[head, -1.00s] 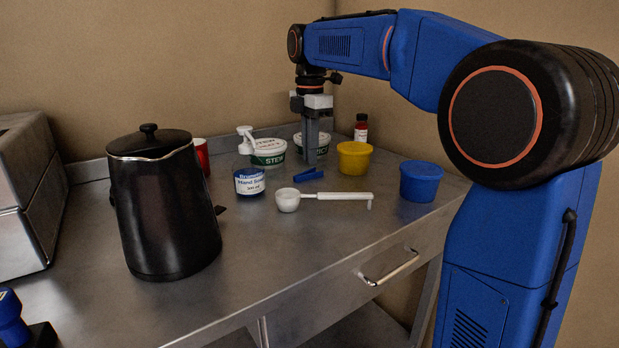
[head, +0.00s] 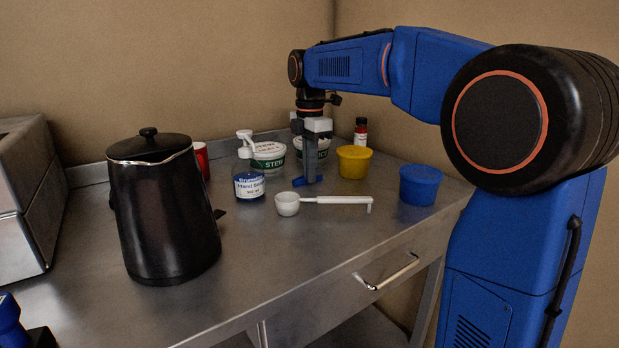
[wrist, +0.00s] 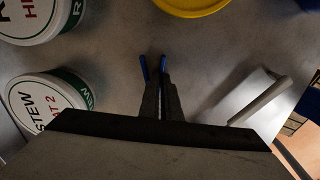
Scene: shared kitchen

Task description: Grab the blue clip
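The blue clip (head: 299,182) lies on the steel counter, partly hidden by my gripper (head: 309,180). In the head view, bits of blue show on both sides of the grey fingertips, at counter height. In the wrist view, two thin blue parts of the clip (wrist: 144,68) stick out past the tips of my gripper (wrist: 157,86). The fingers point down and are close together with a narrow gap. The rest of the clip is hidden by them, so I cannot tell whether they grip it.
A white scoop (head: 288,204) lies in front. A black kettle (head: 165,215) stands farther left.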

